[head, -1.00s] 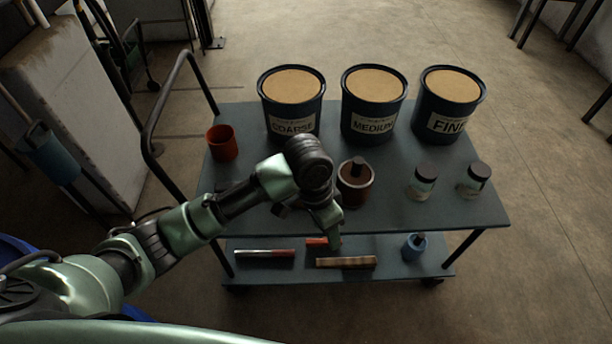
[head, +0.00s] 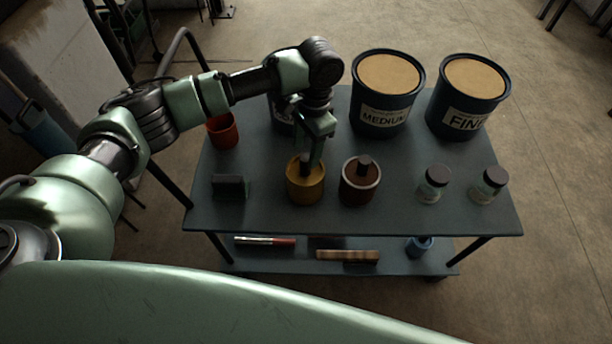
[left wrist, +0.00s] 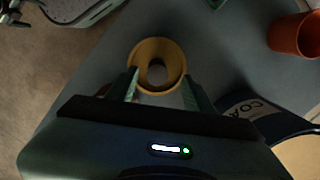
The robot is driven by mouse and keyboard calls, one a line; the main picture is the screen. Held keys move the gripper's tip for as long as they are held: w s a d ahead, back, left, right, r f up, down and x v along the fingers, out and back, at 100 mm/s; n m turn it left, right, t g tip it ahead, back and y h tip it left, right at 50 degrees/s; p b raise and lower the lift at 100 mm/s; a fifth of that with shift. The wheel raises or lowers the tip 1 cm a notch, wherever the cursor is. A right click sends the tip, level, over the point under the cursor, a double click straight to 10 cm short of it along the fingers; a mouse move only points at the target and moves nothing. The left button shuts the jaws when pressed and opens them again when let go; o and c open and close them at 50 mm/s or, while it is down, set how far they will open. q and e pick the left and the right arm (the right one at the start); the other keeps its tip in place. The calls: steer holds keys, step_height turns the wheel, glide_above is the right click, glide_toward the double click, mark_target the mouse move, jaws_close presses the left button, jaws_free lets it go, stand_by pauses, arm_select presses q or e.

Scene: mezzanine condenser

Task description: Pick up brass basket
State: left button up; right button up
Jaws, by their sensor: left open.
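The brass basket (head: 306,193) is a yellow, round, open-topped cup standing upright on the cart's top shelf, left of a similar brown one. My left gripper (head: 309,160) points down over it from behind, with fingertips at its rim. In the left wrist view, the basket (left wrist: 156,47) lies just ahead of the open fingers (left wrist: 161,88), which are spread about as wide as the basket. Whether they touch it I cannot tell. A small part shows inside the basket, but its shape is unclear. My right gripper is not in view.
The brown basket (head: 359,188) stands close on the right. MEDIUM (head: 382,118) and FINE (head: 462,122) buckets stand behind; the COARSE bucket (head: 280,118) is partly hidden by my arm. An orange cup (head: 222,132), dark block (head: 229,186) and two jars (head: 433,186) share the shelf.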

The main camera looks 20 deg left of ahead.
mark_target(306, 157)
arm_select(q)
steer(key=f, duration=0.4)
steer(key=shift+s, duration=0.3)
steer(key=shift+f, duration=0.35)
jaws_close()
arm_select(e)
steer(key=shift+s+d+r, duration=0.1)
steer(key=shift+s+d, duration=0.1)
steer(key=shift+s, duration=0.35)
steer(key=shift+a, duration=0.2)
